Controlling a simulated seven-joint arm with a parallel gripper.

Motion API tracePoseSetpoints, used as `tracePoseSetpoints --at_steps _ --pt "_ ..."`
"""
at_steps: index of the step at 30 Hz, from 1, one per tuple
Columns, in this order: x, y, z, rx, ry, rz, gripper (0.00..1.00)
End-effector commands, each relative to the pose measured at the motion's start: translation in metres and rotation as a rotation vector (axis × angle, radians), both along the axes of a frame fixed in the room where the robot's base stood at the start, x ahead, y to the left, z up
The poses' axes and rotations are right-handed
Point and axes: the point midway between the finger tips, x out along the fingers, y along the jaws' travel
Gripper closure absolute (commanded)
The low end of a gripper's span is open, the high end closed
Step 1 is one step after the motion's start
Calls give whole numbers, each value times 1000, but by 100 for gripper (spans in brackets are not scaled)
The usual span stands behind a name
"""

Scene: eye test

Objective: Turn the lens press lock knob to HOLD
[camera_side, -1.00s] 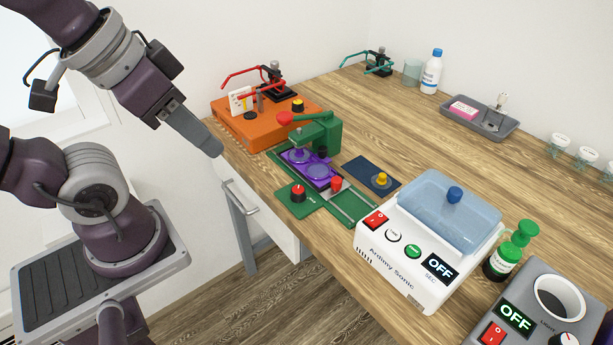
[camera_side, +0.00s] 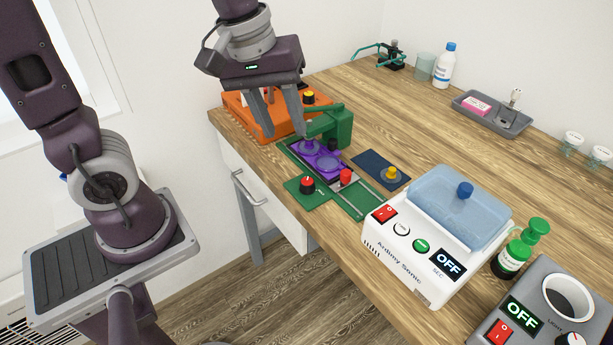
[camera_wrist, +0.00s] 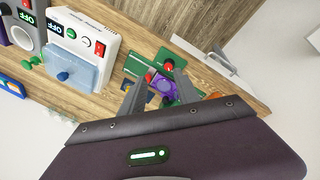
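The green lens press (camera_side: 334,124) stands on the table with a purple lens tray (camera_side: 317,160) on its base. A red-topped round knob (camera_side: 307,185) sits on a green plate at the press's near left; its label is too small to read. My gripper (camera_side: 284,133) is open and empty, pointing down above the area between the press and the orange box, apart from the knob. In the wrist view, my gripper (camera_wrist: 162,77) frames the purple tray (camera_wrist: 162,85), with the red knob (camera_wrist: 168,66) just beyond. My gripper partly hides the press.
An orange box (camera_side: 237,108) stands behind the press. A blue pad with a yellow knob (camera_side: 391,174) and a white cleaner (camera_side: 408,252) reading OFF are to the right. A red block (camera_side: 346,176) sits by the tray.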

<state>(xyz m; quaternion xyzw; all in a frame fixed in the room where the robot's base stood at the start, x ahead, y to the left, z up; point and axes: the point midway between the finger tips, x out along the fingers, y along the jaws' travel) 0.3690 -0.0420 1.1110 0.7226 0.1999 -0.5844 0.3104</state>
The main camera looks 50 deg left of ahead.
Motion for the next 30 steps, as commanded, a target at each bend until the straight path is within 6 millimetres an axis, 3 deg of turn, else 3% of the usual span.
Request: tracePoseSetpoints --at_steps 3,7,11,21,30 --pt "40 11 -55 -36 138 318 62" --pt "61 23 -99 -27 207 549 62" --pt "66 27 -118 -20 227 628 62" --pt "67 27 -177 -19 228 629 62" --pt "69 27 -184 -20 224 626 62"
